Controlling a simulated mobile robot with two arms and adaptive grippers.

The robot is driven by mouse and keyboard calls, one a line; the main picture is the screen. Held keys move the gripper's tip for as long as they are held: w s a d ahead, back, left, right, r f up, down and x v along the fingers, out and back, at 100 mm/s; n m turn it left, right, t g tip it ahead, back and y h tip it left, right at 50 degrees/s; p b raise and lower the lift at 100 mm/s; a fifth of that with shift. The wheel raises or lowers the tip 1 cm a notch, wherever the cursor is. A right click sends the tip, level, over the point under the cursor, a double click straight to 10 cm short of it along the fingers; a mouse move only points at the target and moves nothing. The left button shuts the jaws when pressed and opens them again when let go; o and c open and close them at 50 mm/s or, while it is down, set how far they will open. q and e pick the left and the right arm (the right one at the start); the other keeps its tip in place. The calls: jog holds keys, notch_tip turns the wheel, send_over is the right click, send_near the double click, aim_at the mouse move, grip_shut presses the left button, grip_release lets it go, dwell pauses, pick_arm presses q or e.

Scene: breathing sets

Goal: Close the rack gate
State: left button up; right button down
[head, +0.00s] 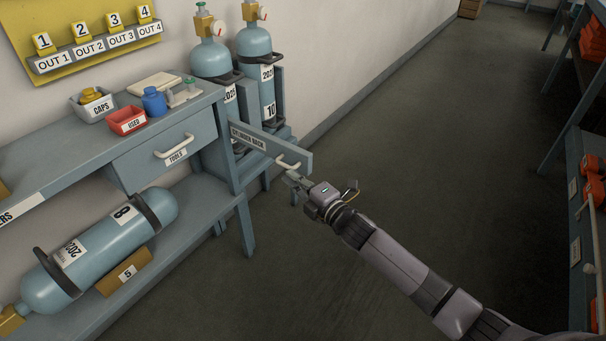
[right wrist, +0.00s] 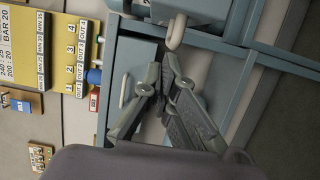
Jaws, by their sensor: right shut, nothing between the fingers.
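The rack gate (head: 302,160) is a blue-grey bar labelled as the cylinder rack, with a pale handle (head: 288,162). It runs in front of two upright gas cylinders (head: 254,42), its right end seeming to stand out from the rack (head: 280,90); I cannot tell the exact gap. My right gripper (head: 293,177) is shut and empty, just below and in front of the handle. In the right wrist view the fingertips (right wrist: 167,72) are close to the handle (right wrist: 176,32) but look apart from it. My left gripper is not in view.
A workbench with a drawer (head: 165,150) stands left of the rack, carrying a caps box (head: 97,108) and a red tray (head: 127,121). A cylinder (head: 100,240) lies on its lower shelf. Shelving (head: 577,165) stands far right. The floor between is clear.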

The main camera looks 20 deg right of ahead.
aim_at(304, 172)
jog(key=shift+w+d, duration=0.45)
jog(key=shift+d, duration=0.3)
jog(key=shift+w+d, duration=0.4)
jog(key=shift+d, duration=0.3)
